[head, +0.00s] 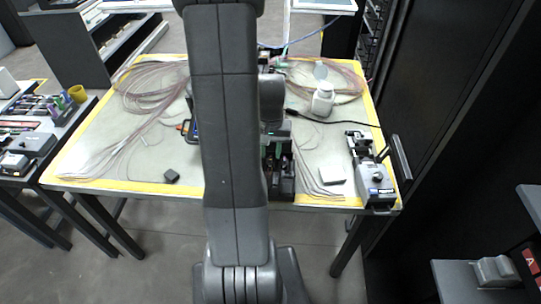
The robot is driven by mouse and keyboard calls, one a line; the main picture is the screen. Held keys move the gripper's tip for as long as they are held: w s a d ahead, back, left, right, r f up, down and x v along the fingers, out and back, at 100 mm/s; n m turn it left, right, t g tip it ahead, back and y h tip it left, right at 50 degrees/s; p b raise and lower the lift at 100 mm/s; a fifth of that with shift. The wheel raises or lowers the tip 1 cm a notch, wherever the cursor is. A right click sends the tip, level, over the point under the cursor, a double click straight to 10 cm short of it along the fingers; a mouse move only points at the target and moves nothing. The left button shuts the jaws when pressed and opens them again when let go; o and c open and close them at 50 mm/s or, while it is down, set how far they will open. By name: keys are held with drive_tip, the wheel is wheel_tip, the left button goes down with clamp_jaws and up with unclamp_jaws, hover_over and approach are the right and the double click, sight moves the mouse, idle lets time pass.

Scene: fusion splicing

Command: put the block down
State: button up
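My arm rises through the middle of the head view and covers the centre of the table. Grey wrist parts of mine show just right of the big arm link. My gripper's fingertips cannot be made out there, so I cannot tell whether it is open, shut or holding anything. I cannot tell whether the dark block on the table is the task's block.
The table (130,186) has a yellow border. A dark device (279,172) stands right of my arm. A white bottle (322,100), a small white box (332,175) and a grey-black device (374,183) are further right. Thin fibres (150,88) lie at left. Bare surface shows at front left.

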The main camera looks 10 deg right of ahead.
sight(271, 159)
wheel_tip(271, 159, up, 9)
idle(0.3)
wheel_tip(271, 159, down, 12)
drive_tip(key=shift+s+f+b, duration=0.1)
drive_tip(key=shift+f+b, duration=0.05)
drive_tip(key=shift+b, duration=0.15)
drive_tip(key=shift+f+b, duration=0.45)
drive_tip(key=shift+f, duration=0.1)
drive_tip(key=shift+r+p, duration=0.45)
